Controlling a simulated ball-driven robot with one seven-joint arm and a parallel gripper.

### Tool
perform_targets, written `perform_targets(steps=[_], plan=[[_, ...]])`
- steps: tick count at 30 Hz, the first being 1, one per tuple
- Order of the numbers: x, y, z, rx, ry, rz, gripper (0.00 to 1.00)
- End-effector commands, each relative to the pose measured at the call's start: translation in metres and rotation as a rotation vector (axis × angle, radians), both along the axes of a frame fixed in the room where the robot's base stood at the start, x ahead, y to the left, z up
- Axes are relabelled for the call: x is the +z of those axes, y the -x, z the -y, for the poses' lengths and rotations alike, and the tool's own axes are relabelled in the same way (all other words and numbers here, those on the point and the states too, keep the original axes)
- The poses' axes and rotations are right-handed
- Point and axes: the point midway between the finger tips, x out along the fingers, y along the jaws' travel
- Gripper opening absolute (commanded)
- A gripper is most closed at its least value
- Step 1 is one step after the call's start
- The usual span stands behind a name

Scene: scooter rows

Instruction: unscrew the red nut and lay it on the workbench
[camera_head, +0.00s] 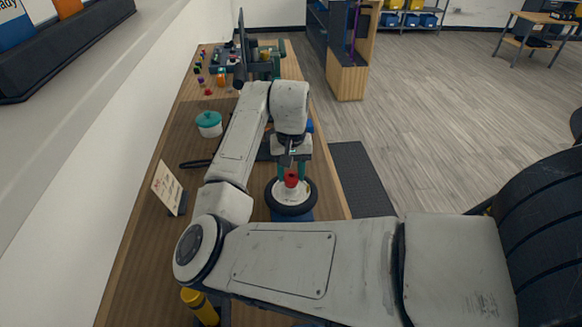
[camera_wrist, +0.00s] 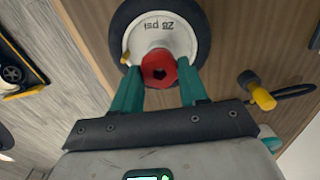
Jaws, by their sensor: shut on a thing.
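The red nut (camera_head: 291,179) is at the middle of a small wheel with a black tyre and white hub (camera_head: 291,195) on the workbench (camera_head: 150,245). In the wrist view the nut (camera_wrist: 159,69) has a dark hole facing me and the white hub (camera_wrist: 157,32) right behind it. My gripper (camera_wrist: 158,80) has its teal fingers shut on the nut, one on each side. In the head view my gripper (camera_head: 291,170) points down over the wheel. Whether the nut is still threaded on the axle cannot be told.
A jar with a teal lid (camera_head: 209,122), a propped card (camera_head: 167,188) and a yellow bottle (camera_head: 199,307) stand on the bench. Small coloured parts and a vise-like tool crowd the far end. Bare wood shows left of the jar.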

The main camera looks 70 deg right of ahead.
Motion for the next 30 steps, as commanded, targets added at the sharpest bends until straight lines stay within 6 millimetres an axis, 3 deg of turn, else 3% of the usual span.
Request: perform_targets(steps=[20, 25, 26, 30], plan=[[0.0017, 0.0023, 0.0007, 0.258, 0.001, -0.006, 0.14], [-0.0017, 0.004, 0.0015, 0.525, 0.001, -0.01, 0.14], [-0.0009, 0.0033, 0.0016, 0.552, 0.002, -0.007, 0.44], [-0.0004, 0.0015, 0.0008, 0.54, 0.0, -0.002, 0.57]])
